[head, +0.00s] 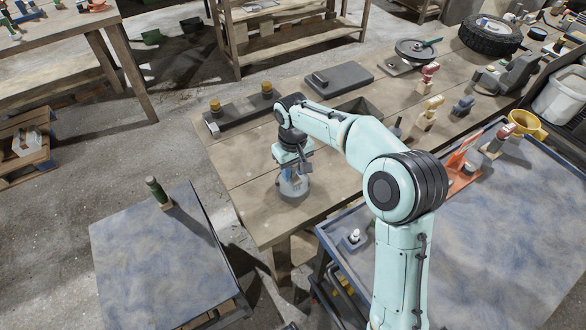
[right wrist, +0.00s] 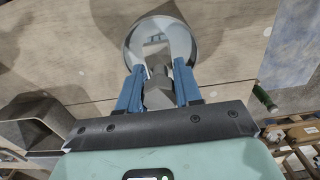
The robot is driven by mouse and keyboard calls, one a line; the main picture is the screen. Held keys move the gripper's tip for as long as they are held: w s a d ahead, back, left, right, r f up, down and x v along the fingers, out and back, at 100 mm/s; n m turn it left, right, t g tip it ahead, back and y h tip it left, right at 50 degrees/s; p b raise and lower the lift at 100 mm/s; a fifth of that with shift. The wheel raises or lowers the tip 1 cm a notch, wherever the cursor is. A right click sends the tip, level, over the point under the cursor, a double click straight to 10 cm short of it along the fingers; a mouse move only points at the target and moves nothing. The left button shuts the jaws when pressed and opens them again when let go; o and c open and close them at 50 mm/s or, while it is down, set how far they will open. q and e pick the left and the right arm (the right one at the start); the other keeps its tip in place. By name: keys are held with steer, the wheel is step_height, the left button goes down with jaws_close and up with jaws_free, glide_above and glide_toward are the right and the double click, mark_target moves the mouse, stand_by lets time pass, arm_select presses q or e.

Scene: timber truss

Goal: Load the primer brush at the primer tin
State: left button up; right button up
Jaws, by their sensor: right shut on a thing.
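My right gripper (head: 291,174) points down over the round grey primer tin (head: 293,188) near the front corner of the wooden workbench. In the right wrist view, its two blue fingers (right wrist: 157,74) are shut on a grey piece, which I take to be the primer brush (right wrist: 157,94). The brush reaches toward the open mouth of the tin (right wrist: 131,48), seen just beyond the fingertips. Its bristles are hard to make out, and I cannot tell whether they touch the primer. My left gripper is out of view.
A blue-topped table (head: 150,262) carries a green bottle (head: 157,191). A dark rack with yellow-topped items (head: 237,113) and a grey slab (head: 340,79) lie behind the tin. A blue-edged cart (head: 480,250) stands at right, holding an orange tool (head: 463,165).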

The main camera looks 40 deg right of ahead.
steer(key=shift+f, duration=0.1)
steer(key=shift+r+p, duration=2.85)
steer(key=shift+r, duration=0.75)
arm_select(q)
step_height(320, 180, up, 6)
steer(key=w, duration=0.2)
arm_select(e)
steer(key=shift+f, duration=0.1)
